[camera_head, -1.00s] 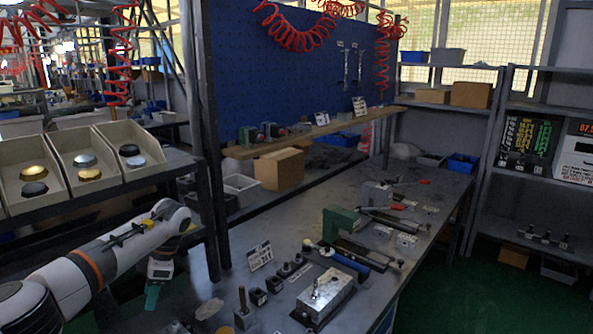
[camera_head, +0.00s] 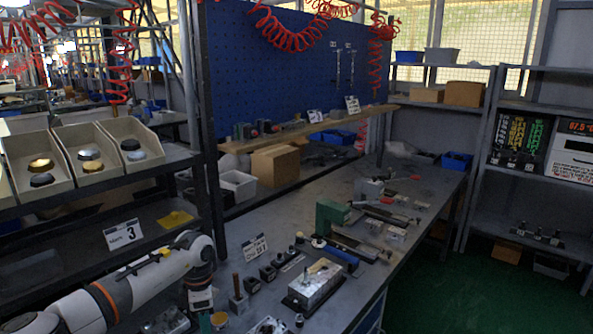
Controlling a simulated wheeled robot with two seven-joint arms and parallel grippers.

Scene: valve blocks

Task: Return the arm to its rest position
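My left arm (camera_head: 150,276) reaches in from the lower left, white with orange bands, and bends down at the wrist. My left gripper (camera_head: 202,302) hangs below the wrist at the near left end of the bench. It is dark and small here, so its fingers do not show clearly. My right gripper is not in view. A silver metal block (camera_head: 314,284) with a small handle on top lies on the bench (camera_head: 262,219) to the right of the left gripper, apart from it.
Small parts, a wooden-handled tool (camera_head: 238,292) and a label card (camera_head: 255,248) stand near the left gripper. A rack with bins of round caps (camera_head: 88,160) stands at left. A green-ended fixture (camera_head: 330,215) is farther back. Green floor (camera_head: 440,290) at right is clear.

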